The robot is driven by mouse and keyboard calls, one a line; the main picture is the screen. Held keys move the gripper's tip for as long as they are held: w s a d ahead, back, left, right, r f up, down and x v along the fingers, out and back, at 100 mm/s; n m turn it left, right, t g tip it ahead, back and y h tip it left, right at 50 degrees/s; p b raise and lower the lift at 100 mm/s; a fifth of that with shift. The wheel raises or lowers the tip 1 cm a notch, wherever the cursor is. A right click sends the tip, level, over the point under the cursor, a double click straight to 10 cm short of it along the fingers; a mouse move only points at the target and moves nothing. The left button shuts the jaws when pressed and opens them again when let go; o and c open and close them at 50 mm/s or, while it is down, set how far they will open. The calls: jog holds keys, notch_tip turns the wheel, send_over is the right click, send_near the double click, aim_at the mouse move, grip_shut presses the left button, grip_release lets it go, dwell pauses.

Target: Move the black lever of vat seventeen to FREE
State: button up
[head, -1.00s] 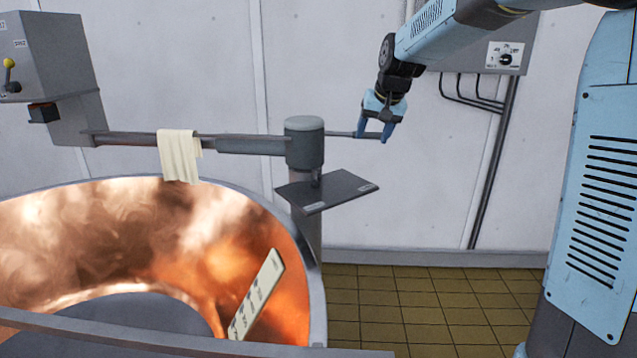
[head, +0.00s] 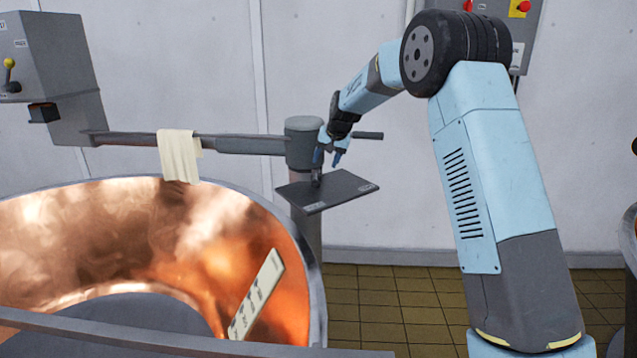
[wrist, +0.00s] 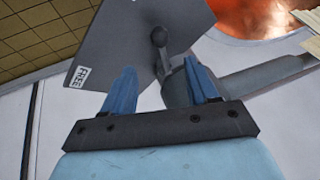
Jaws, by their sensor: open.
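The black lever (head: 317,180) is short with a round knob and stands on a dark plate (head: 345,192) at the grey column beside the copper vat. In the wrist view the lever (wrist: 160,42) shows beyond my fingertips, roughly between them in the picture. The plate (wrist: 125,35) carries a white FREE label (wrist: 80,76) at left. In the head view the plate has two small labels, too small to read. My gripper (head: 328,160) is open and empty, just above the plate near the lever. It also shows in the wrist view (wrist: 159,76). I cannot tell whether it touches the lever.
The copper vat (head: 110,240) fills the left, with a labelled white strip (head: 257,293) inside. A cream cloth (head: 178,156) hangs over the horizontal arm (head: 235,145). Tiled floor (head: 390,310) lies right of the vat.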

aim_at(317, 181)
jog(key=x, duration=1.1)
jog(key=shift+w+a+f, duration=0.1)
jog(key=shift+f, duration=0.3)
